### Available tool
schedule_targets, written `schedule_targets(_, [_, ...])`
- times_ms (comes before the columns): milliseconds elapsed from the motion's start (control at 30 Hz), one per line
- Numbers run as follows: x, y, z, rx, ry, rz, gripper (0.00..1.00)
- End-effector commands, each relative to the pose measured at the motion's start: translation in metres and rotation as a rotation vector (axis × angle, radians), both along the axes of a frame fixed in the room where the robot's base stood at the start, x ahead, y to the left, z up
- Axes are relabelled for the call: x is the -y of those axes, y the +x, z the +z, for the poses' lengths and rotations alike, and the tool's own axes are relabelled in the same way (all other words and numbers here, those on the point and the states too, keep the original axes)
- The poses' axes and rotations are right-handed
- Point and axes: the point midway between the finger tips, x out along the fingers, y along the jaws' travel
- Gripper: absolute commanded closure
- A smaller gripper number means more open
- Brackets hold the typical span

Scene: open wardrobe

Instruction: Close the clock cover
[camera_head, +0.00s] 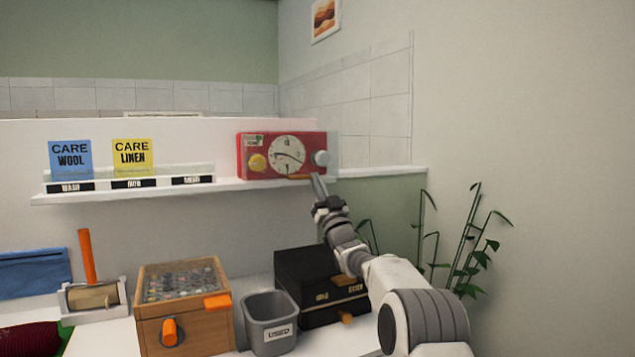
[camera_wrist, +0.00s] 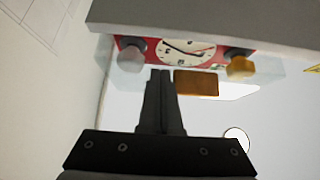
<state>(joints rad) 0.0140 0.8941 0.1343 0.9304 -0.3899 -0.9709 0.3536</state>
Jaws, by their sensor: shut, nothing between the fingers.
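The red clock (camera_head: 248,165) stands on the white wall shelf, with a pale round dial, a yellow knob on the left and a grey knob on the right. A faint clear cover (camera_head: 333,151) shows past its right side; its exact angle is hard to tell. An orange tab (camera_head: 298,177) shows at the clock's lower front. My gripper (camera_head: 316,175) is shut and empty, just right of the tab. In the upside-down wrist view, the closed fingertips (camera_wrist: 162,72) are close beside the orange tab (camera_wrist: 196,83), before the clock (camera_wrist: 188,48); contact is unclear.
The shelf (camera_head: 110,194) also holds blue and yellow care cards (camera_head: 131,152). Below are a wooden box (camera_head: 185,330) with a clear top, a grey bin (camera_head: 270,320) and a black box (camera_head: 305,275). A plant (camera_head: 470,250) stands right of my arm.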

Motion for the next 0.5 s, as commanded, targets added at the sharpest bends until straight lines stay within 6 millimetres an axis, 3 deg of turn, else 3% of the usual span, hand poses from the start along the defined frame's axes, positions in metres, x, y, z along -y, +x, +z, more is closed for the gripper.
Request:
schedule_targets(267, [-0.001,0.001,-0.001,-0.008,-0.001,-0.001,1.00])
schedule_targets(500, [0.004,-0.012,-0.006,-0.003,-0.001,-0.001,1.00])
